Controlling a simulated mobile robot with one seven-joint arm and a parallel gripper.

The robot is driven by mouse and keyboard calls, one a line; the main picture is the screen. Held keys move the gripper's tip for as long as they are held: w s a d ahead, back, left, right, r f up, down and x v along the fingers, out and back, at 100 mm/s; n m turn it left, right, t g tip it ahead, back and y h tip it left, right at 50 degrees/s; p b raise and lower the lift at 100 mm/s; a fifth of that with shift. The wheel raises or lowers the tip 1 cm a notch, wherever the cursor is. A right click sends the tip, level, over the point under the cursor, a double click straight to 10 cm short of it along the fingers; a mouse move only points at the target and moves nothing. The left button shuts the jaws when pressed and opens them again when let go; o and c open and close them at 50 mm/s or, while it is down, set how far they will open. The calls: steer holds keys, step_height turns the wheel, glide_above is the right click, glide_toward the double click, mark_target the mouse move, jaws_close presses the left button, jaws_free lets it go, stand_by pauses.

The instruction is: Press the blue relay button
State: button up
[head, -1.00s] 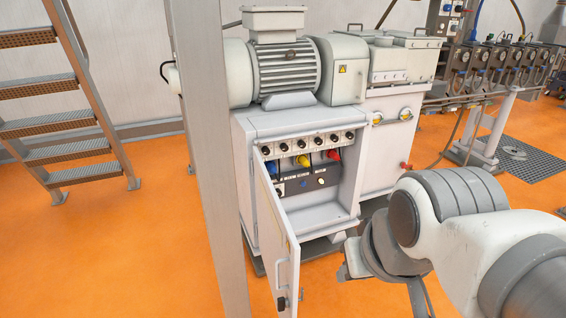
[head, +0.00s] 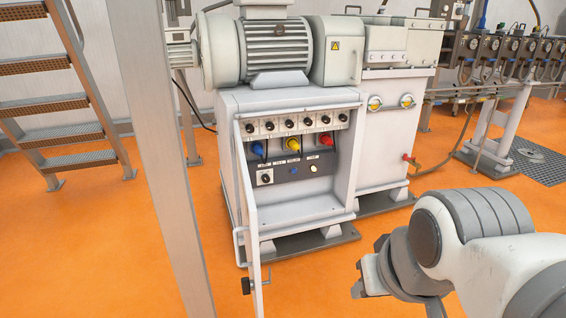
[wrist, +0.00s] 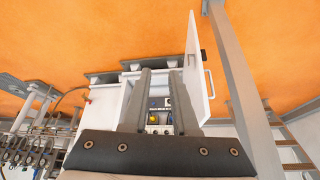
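A small blue button (head: 293,171) sits on the dark panel (head: 280,182) inside the open cabinet (head: 290,104) in the head view. It lies between a black knob (head: 266,177) on a white plate and a pale round button (head: 312,168). My gripper (head: 368,268) is in front of the cabinet, to its right and apart from it. In the wrist view, which shows the scene upside down, my gripper (wrist: 160,76) has its two fingers apart with nothing between them. The panel shows between the fingers, but I cannot make out the blue button there.
The cabinet door (head: 249,215) stands open on the left, jutting towards me. Blue (head: 258,147), yellow (head: 293,143) and red (head: 326,139) handles are above the panel. A grey post (head: 165,130) stands left of the door. Orange floor (head: 320,290) in front is clear.

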steer(key=shift+a, duration=0.1)
jaws_close()
stand_by(1.8)
